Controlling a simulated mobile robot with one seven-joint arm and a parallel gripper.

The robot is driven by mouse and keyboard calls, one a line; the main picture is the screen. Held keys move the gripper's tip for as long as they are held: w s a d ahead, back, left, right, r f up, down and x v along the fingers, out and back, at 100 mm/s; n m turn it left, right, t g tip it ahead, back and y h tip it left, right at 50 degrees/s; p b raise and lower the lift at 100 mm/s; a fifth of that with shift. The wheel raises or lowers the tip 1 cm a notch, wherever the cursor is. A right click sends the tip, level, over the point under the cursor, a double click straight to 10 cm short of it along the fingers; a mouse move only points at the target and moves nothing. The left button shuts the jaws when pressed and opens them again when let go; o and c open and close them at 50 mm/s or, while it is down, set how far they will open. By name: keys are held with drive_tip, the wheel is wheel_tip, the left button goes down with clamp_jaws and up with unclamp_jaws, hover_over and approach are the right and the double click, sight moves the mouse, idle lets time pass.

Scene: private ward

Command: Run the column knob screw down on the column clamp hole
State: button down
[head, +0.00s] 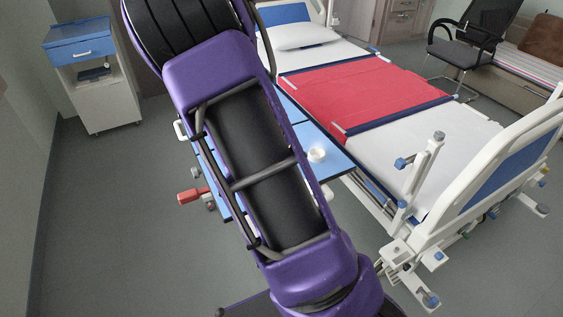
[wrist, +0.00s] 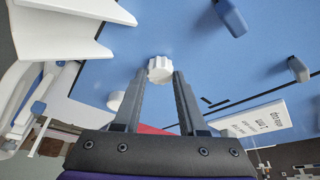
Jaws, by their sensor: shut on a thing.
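My gripper (wrist: 160,74) is shut on a small white ribbed knob, which I take to be the column knob screw (wrist: 160,66), at the fingertips in the wrist view. Its threaded end is not visible. A blue surface shows behind it; I cannot tell whether the knob touches anything there. I cannot make out the column clamp hole in either view. In the head view my purple arm covers the middle of the picture, and my gripper and the knob are not visible there.
A blue tabletop (head: 337,171) with a small white round piece (head: 316,155) stands beside the bed (head: 395,140). A red-handled part (head: 191,195) sticks out at its left. A white post with blue knobs (head: 424,168) rises near the bed end.

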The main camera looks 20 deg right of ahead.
drive_tip(key=shift+w+d+r, duration=0.1)
drive_tip(key=shift+w+r, duration=0.2)
drive_tip(key=shift+r, duration=0.1)
drive_tip(key=shift+m+g+h, duration=0.3)
drive_tip(key=shift+m, duration=0.9)
drive_tip(key=c, duration=0.7)
unclamp_jaws()
drive_tip(key=shift+o, duration=1.4)
drive_tip(key=shift+s, duration=0.15)
drive_tip(key=shift+f, duration=0.15)
drive_tip(key=shift+w+d+r+v, duration=0.1)
drive_tip(key=shift+w+d+v, duration=0.1)
drive_tip(key=shift+v, duration=3.35)
drive_tip(key=shift+w+d+r+v, duration=0.1)
drive_tip(key=shift+d+v, duration=0.1)
drive_tip(key=shift+v, duration=3.35)
drive_tip(key=shift+w+d+r+v, duration=0.1)
drive_tip(key=shift+w+d+v, duration=0.05)
drive_tip(key=shift+v, duration=3.4)
